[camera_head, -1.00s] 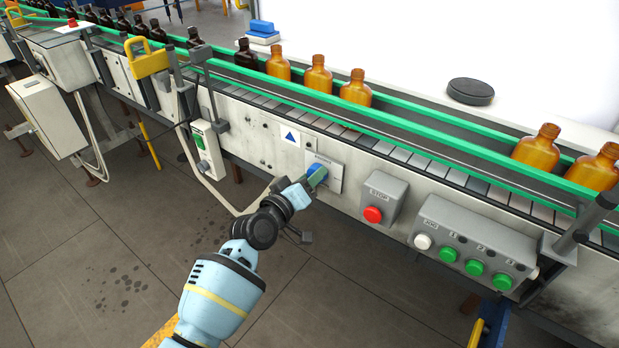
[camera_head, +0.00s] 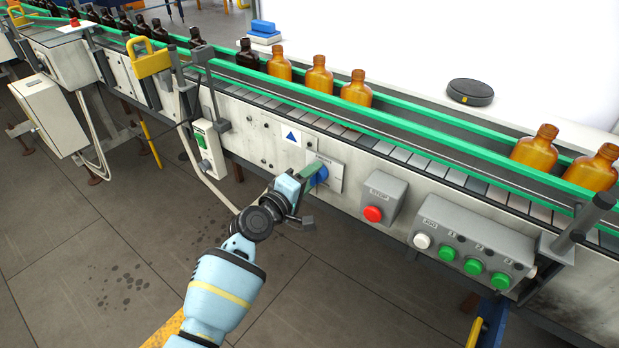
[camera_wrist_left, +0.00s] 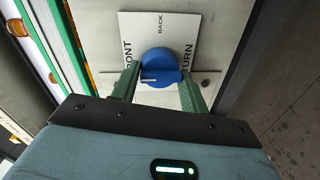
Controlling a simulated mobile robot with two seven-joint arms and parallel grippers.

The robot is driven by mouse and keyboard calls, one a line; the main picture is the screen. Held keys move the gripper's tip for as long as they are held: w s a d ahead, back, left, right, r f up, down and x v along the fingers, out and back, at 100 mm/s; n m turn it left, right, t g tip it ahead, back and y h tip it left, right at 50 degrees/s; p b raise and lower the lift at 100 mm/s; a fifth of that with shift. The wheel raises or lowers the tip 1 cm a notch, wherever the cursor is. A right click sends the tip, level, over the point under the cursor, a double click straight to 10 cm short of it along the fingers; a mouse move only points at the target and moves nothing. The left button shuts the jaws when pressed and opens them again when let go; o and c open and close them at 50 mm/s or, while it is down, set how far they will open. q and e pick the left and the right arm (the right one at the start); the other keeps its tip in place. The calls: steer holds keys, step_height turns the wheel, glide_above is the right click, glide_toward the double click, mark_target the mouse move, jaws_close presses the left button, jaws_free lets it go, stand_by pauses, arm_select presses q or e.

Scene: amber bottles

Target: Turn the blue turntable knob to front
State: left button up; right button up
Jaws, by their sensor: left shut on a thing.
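The blue knob (camera_head: 320,174) sits on a pale label plate (camera_head: 331,183) on the front side of the conveyor. In the left wrist view the blue knob (camera_wrist_left: 163,62) carries a short white line pointing left, towards the partly hidden word ending in "ONT"; "BACK" and "TURN" also show on the plate. My left gripper (camera_head: 313,173) has its green fingers on either side of the knob, shut on it. The fingers also show in the left wrist view (camera_wrist_left: 160,82) and cover part of the plate. My right gripper is in neither view.
A grey box with a red stop button (camera_head: 373,214) and a button panel (camera_head: 470,245) stand to the right of the knob. Amber bottles (camera_head: 357,90) stand on the conveyor between green rails (camera_head: 420,118). A black disc (camera_head: 470,92) lies behind it. Floor in front is clear.

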arm_select(q)
steer(key=shift+d+r, duration=0.1)
steer(key=shift+r, duration=0.05)
steer(key=o, duration=0.9)
steer(key=p+v, duration=0.1)
steer(key=v, duration=0.7)
steer(key=shift+w, duration=0.1)
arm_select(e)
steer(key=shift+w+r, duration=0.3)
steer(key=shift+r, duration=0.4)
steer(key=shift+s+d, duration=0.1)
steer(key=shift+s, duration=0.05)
